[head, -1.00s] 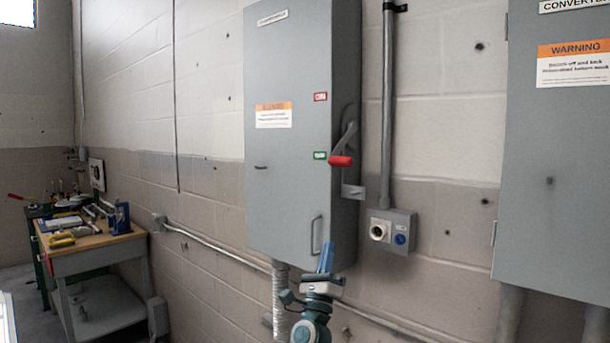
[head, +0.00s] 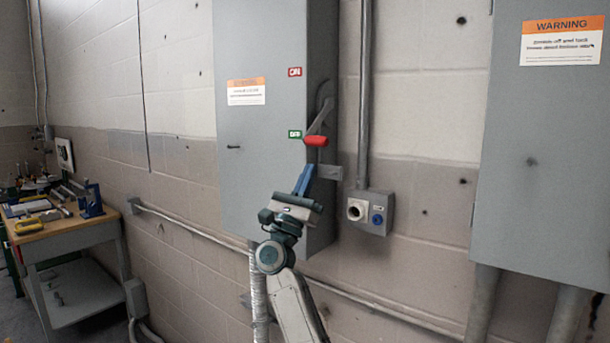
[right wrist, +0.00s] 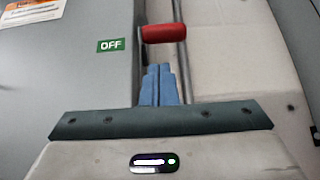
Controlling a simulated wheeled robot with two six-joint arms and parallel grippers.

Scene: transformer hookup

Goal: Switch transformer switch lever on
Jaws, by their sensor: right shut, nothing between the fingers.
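The switch lever is a grey arm with a red handle (head: 316,140) on the right side of the grey transformer box (head: 262,185). The handle sits level with the green OFF label (head: 295,134), below the red ON label (head: 295,72). My right gripper (head: 303,180) is shut and empty, with its blue fingers pointing up just below the red handle and apart from it. In the right wrist view the red handle (right wrist: 164,33) lies just above the blue fingertips (right wrist: 158,70), with the OFF label (right wrist: 111,45) to the left. My left gripper is out of view.
A grey outlet box (head: 370,211) and vertical conduit (head: 364,100) are on the wall right of the transformer box. Another grey cabinet (head: 540,160) hangs at the far right. A workbench (head: 70,232) with tools stands at left.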

